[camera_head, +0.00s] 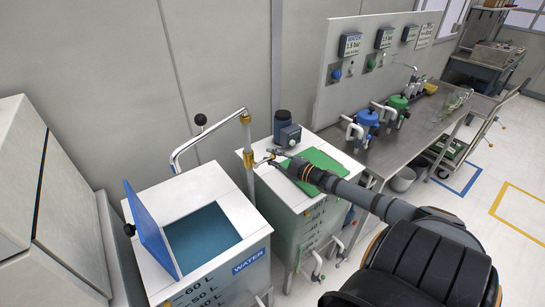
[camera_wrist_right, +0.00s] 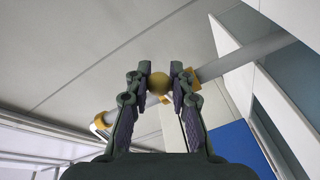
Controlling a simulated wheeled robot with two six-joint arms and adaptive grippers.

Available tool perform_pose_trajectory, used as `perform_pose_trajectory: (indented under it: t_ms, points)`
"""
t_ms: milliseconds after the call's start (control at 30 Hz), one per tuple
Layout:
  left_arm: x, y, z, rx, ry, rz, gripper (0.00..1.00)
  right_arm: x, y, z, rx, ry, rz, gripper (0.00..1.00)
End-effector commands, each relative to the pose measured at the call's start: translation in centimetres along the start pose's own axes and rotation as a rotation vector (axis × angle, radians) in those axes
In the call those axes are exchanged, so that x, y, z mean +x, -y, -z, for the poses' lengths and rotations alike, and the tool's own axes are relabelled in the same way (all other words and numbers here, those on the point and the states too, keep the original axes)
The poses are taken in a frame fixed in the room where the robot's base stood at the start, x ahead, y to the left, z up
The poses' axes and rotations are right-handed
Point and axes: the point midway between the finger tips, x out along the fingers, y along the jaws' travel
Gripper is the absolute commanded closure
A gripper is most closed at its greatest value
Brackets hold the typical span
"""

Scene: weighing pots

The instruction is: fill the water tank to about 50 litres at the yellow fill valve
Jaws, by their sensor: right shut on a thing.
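The water tank (camera_head: 253,258) is a white box at the front left with a "WATER" label and litre marks. Its blue lid (camera_head: 150,228) stands open, and a blue-teal surface shows inside. A chrome spout (camera_head: 195,140) reaches over it from an upright pipe. The yellow fill valve (camera_head: 248,158) sits on that pipe. My right gripper (camera_head: 273,157) is at the valve. In the right wrist view its fingers (camera_wrist_right: 159,85) are shut on the valve's round yellow knob (camera_wrist_right: 158,82). I cannot tell whether water is flowing. My left gripper is not in view.
A second white tank with a green top (camera_head: 322,160) stands right of the pipe, under my right arm. Open floor lies at the right.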

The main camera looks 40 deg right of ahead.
Motion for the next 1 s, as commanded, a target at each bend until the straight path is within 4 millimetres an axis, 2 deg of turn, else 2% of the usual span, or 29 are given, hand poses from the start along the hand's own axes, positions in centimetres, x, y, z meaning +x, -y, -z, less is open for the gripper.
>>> perform_pose_trajectory:
  t_ms: [267, 700, 1000]
  points:
    - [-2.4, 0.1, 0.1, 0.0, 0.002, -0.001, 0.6, 0.1, -1.5, 1.1, -0.101, 0.012, 0.02, 1.0]
    - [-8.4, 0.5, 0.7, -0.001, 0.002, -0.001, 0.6, 0.4, -3.5, 3.5, -0.476, 0.074, 0.109, 1.0]
    - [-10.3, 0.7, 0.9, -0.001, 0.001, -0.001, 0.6, 0.6, -3.8, 4.6, -0.691, 0.111, 0.16, 1.0]
